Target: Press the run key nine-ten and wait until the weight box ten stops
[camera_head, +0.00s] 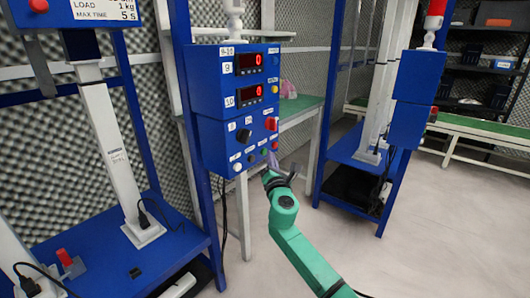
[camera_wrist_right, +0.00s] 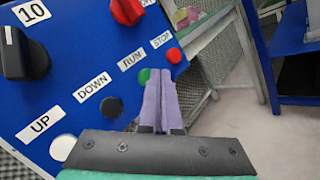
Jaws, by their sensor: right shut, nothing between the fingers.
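The blue control panel (camera_head: 212,120) marked 9-10 has two red displays, 9 (camera_head: 249,63) and 10 (camera_head: 249,94), each reading 0. In the right wrist view its lower keys are the white UP key (camera_wrist_right: 63,147), black DOWN key (camera_wrist_right: 111,107), green RUN key (camera_wrist_right: 144,75) and red STOP key (camera_wrist_right: 174,55). My right gripper (camera_head: 272,163) is shut and empty, and it also shows in the right wrist view (camera_wrist_right: 160,73). Its fingertips partly cover the green key; I cannot tell whether they touch it. I cannot pick out weight box ten. My left gripper is out of view.
A red knob (camera_wrist_right: 127,10) and a black knob (camera_wrist_right: 24,54) stick out above the keys. A blue test stand (camera_head: 130,260) with a white column stands at left. Another blue stand (camera_head: 357,178) is at right. Grey floor lies open at lower right.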

